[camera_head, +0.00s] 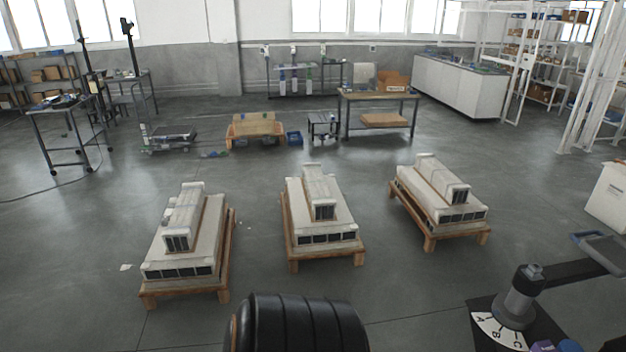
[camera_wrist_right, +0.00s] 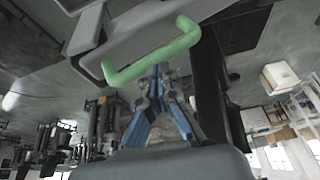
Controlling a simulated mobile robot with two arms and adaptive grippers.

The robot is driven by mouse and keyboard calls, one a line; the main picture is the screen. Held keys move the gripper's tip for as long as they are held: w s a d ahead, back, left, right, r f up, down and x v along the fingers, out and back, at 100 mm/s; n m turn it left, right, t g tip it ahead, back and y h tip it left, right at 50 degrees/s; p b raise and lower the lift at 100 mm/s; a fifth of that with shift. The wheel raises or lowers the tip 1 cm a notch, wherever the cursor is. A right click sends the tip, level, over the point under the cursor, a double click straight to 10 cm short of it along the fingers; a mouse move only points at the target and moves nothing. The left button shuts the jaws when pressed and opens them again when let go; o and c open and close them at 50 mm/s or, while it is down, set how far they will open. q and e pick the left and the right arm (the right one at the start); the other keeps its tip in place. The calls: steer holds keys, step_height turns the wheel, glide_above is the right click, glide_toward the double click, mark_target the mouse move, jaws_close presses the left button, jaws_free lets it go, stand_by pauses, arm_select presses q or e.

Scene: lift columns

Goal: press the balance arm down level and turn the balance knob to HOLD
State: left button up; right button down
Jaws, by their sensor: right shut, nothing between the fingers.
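In the head view, a dark panel at the lower right carries a white dial plate (camera_head: 497,331) lettered A, B and C. A grey round post or knob (camera_head: 517,301) stands beside it. I cannot read the word HOLD. A dark arm (camera_head: 566,272) runs from the post up and right to a grey bar (camera_head: 604,247) with a blue part (camera_head: 585,238). In the right wrist view, a green U-shaped handle (camera_wrist_right: 152,57) hangs from a grey bar. My right gripper (camera_wrist_right: 158,72) is shut and empty close to the handle; contact is unclear. My left gripper is not in view.
Three wooden pallets with stacked pale blocks stand ahead: left (camera_head: 228,260), middle (camera_head: 287,228) and right (camera_head: 430,243). A white box (camera_head: 608,195) stands at the right edge. A workbench (camera_head: 378,97) is farther back. The floor between the pallets is clear.

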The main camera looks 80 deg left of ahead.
steer(key=shift+f, duration=0.1)
steer(key=shift+d+f+b, duration=0.45)
steer(key=shift+f, duration=0.25)
steer(key=shift+d+f+b, duration=0.4)
steer(key=shift+d+f, duration=0.05)
steer(key=shift+f, duration=0.25)
steer(key=shift+s+d+f+b, duration=0.1)
steer(key=shift+d+f+b, duration=0.25)
steer(key=shift+f, duration=0.35)
steer(key=shift+d+f+b, duration=0.25)
steer(key=shift+f+b, duration=0.1)
steer(key=shift+f, duration=0.3)
steer(key=shift+d+f, duration=0.15)
steer(key=shift+f, duration=0.3)
